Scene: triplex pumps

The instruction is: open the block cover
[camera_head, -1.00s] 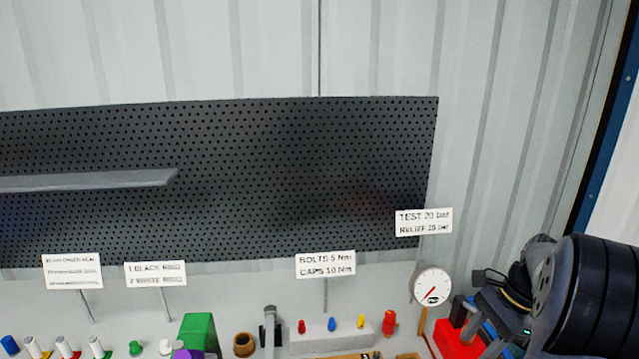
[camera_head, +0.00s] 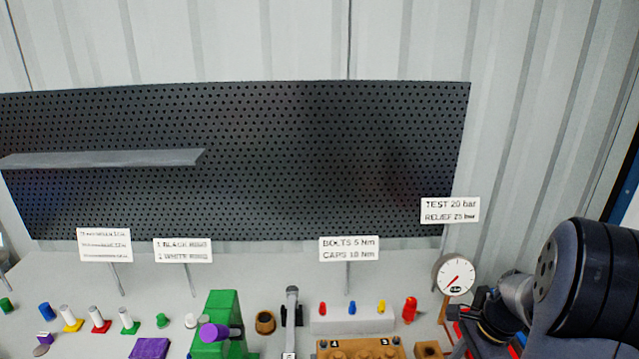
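A brown block (camera_head: 360,349) with small dark number tags and round tops along it shows at the bottom edge, right of centre. Most of it is cut off, and I cannot tell which part is its cover or how the cover sits. My arm comes in at the lower right, with a large dark joint in front. The dark parts at its end (camera_head: 490,322) are crowded together and partly cut off, to the right of the brown block and apart from it. Its fingers cannot be made out, so I cannot see whether it holds anything.
A pressure gauge (camera_head: 454,275) stands left of my arm. A grey rack (camera_head: 352,324) holds small coloured pieces behind the block. A green stand (camera_head: 222,318) with a purple part is to the left.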

